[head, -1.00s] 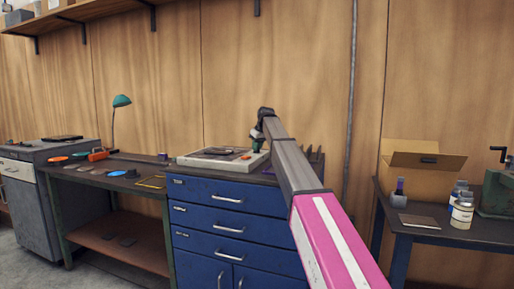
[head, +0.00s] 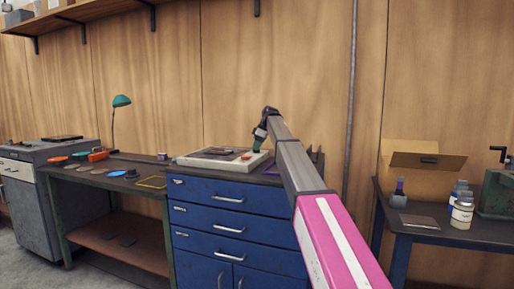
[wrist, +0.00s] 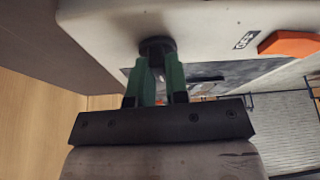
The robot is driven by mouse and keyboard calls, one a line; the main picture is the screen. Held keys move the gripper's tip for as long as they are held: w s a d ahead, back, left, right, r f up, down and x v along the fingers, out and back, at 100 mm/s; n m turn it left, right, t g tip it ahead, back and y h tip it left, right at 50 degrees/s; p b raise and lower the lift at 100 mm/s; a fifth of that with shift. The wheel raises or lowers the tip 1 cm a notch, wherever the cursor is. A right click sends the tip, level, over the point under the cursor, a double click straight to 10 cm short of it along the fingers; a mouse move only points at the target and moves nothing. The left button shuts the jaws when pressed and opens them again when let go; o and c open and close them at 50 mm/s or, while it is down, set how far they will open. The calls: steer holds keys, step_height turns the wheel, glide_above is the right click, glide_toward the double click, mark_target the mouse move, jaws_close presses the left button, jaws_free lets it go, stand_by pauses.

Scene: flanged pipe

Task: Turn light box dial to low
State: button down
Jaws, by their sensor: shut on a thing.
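The pale light box (head: 222,166) lies on top of the blue drawer cabinet in the head view. In the wrist view its pale casing (wrist: 100,30) fills the upper part. The dark round dial (wrist: 157,44) sits on that casing. My gripper (wrist: 159,62), with green fingers, is shut on the dial, one finger on each side. In the head view my gripper (head: 257,149) is at the right end of the box, and the dial is too small to tell there. The dial's pointer and setting marks cannot be made out.
An orange part (wrist: 290,43) with a small dark label beside it is on the casing, right of the dial. The blue cabinet (head: 215,212) stands beside a workbench (head: 105,173) with tools and a green lamp (head: 121,101). A wooden wall is behind.

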steer(key=n+g, duration=0.1)
steer(key=n, duration=0.3)
steer(key=shift+w+n+g, duration=0.2)
steer(key=shift+n+g, duration=0.1)
steer(key=shift+g, duration=0.1)
steer(key=shift+n+g+h, duration=0.3)
steer(key=shift+n+g, duration=0.4)
steer(key=shift+n, duration=1.3)
steer(key=c, duration=1.1)
jaws_free()
